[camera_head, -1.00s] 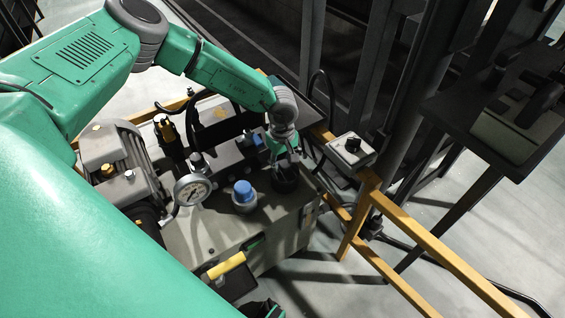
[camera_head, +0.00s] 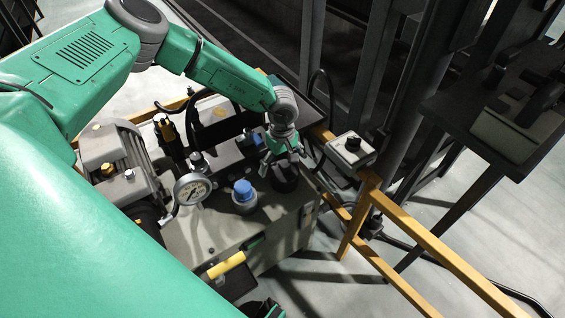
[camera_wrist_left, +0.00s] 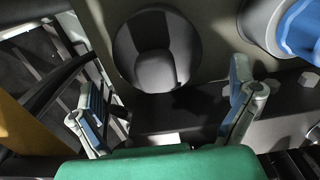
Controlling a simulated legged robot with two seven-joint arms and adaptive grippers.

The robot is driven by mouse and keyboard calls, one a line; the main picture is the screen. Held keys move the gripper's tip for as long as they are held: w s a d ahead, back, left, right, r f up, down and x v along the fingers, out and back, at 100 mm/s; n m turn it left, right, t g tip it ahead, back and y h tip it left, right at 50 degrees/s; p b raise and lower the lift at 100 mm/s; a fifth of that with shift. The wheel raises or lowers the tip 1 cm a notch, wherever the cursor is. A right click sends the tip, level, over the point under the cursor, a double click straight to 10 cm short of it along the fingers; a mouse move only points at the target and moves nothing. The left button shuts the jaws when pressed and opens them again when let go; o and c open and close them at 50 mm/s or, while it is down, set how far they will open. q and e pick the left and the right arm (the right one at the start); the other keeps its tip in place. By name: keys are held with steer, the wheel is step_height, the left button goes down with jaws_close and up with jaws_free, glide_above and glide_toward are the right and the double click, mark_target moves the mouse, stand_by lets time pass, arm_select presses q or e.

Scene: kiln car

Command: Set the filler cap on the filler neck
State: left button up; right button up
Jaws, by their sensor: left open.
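My left gripper (camera_head: 287,158) is open, its two fingers spread apart over a dark round fitting on top of the grey tank. I take the dark round piece to be the filler cap (camera_head: 284,183). In the left wrist view the cap (camera_wrist_left: 155,62) is a black disc with a paler raised middle, ahead of the open fingers (camera_wrist_left: 165,95) and apart from them. The filler neck is not distinguishable and may be hidden under the cap. A small black and green part at the bottom edge may be my right gripper (camera_head: 262,308); its fingers are not visible.
A blue-topped fitting (camera_head: 243,188) stands close left of the cap, with a pressure gauge (camera_head: 192,189) farther left. A yellow rail (camera_head: 370,195) and a grey switch box (camera_head: 351,147) lie to the right. A yellow handle (camera_head: 227,265) is on the tank's front.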

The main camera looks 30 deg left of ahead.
arm_select(q)
steer(key=shift+r+p, duration=2.9)
steer(key=shift+r, duration=0.65)
